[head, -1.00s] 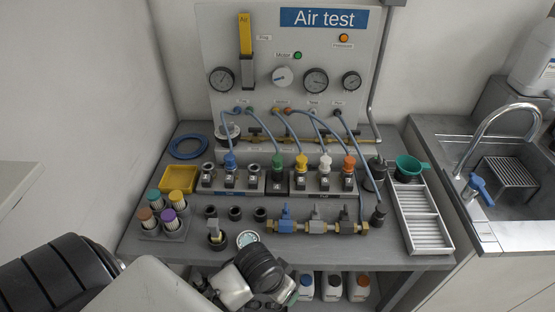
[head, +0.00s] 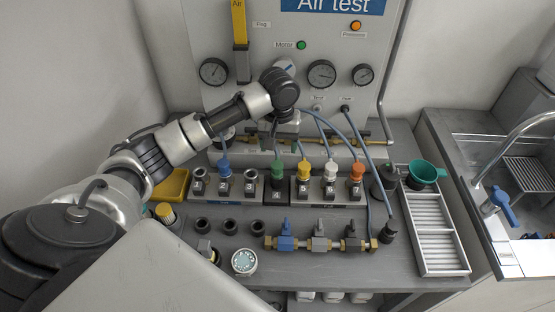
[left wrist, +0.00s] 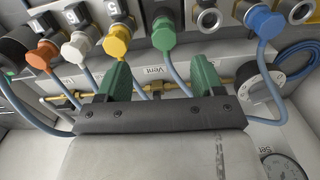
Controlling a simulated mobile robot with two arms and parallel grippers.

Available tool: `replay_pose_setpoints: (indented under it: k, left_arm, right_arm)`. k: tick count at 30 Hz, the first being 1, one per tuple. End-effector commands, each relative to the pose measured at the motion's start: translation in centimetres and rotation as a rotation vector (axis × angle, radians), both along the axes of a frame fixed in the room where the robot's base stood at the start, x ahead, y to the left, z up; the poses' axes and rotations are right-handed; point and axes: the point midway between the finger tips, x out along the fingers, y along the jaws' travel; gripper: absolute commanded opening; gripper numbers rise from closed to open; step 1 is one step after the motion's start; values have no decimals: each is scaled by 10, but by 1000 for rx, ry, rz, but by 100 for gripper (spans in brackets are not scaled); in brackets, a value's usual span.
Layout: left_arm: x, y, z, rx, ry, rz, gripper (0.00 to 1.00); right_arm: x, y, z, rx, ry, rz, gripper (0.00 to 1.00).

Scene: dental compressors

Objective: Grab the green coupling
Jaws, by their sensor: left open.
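The green coupling (head: 277,168) sits on the port numbered 4 in the row on the bench, with a blue hose on it. It also shows in the left wrist view (left wrist: 163,36), just beyond the gap between my fingers. My left gripper (left wrist: 160,82) is open and empty, its two green fingers apart and pointing toward the coupling row. In the head view my left gripper (head: 287,130) is behind and above the green coupling, in front of the panel; its fingertips are hard to make out there. It is apart from the coupling. My right gripper is not in view.
Blue (head: 224,168), yellow (head: 304,171), white (head: 330,171) and orange (head: 356,170) couplings share the row. Blue hoses and a brass pipe (left wrist: 250,71) run close around the gripper. Valves (head: 319,240) stand in front; a sink (head: 500,180) lies at right.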

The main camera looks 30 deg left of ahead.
Motion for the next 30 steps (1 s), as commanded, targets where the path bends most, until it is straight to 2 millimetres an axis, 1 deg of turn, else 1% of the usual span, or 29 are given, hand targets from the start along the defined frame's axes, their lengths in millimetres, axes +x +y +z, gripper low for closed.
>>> replay_pose_setpoints:
  k: [1, 4, 9, 13, 17, 20, 23, 25, 27, 30]
  left_arm:
    - [3, 6, 7, 3, 3, 26, 67]
    - [5, 12, 6, 2, 11, 56, 67]
    - [5, 12, -21, 1, 13, 60, 67]
    - [5, 11, -37, 1, 10, 58, 67]
    - [5, 11, -45, 1, 9, 56, 67]
    - [3, 10, -56, 1, 12, 56, 67]
    - [2, 8, -72, 2, 12, 56, 67]
    - [3, 9, -83, 2, 9, 57, 67]
    - [2, 8, -90, 2, 8, 56, 67]
    - [2, 8, -95, 2, 8, 56, 67]
  right_arm:
    - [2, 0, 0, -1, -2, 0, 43]
    - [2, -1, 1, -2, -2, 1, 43]
    - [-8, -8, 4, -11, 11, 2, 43]
    - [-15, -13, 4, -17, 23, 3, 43]
    - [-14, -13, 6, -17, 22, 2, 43]
    - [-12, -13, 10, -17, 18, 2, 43]
    - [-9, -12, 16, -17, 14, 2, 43]
    - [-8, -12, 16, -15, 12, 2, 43]
    - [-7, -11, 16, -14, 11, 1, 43]
    - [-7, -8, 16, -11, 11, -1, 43]
